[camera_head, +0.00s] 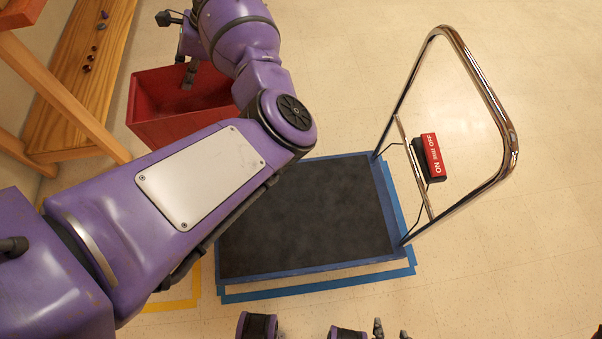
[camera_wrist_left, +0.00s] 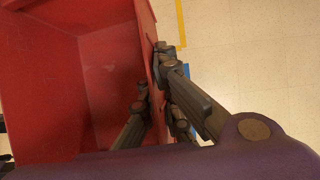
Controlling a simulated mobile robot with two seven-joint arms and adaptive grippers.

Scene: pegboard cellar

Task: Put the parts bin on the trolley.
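The parts bin (camera_head: 165,118) is a red open-topped box at the upper left of the head view, partly covered by my left arm. My left gripper (camera_head: 188,76) is at its rim. In the left wrist view, the gripper's fingers (camera_wrist_left: 154,88) sit on both sides of one bin wall, closed on it. The bin's inside (camera_wrist_left: 105,75) looks empty where visible. The trolley (camera_head: 325,215) has a dark flat deck with blue edges, bare where visible, right of the bin. My right gripper (camera_head: 391,331) shows only its fingertips at the bottom edge, apart and empty.
The trolley's chrome push handle (camera_head: 502,110) rises on its right, with a red-and-black ON/OFF box (camera_head: 431,157). Blue tape (camera_head: 320,289) outlines the trolley; yellow tape (camera_head: 175,305) lies left of it. A wooden bench (camera_head: 80,85) with small items stands upper left. Floor at right is clear.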

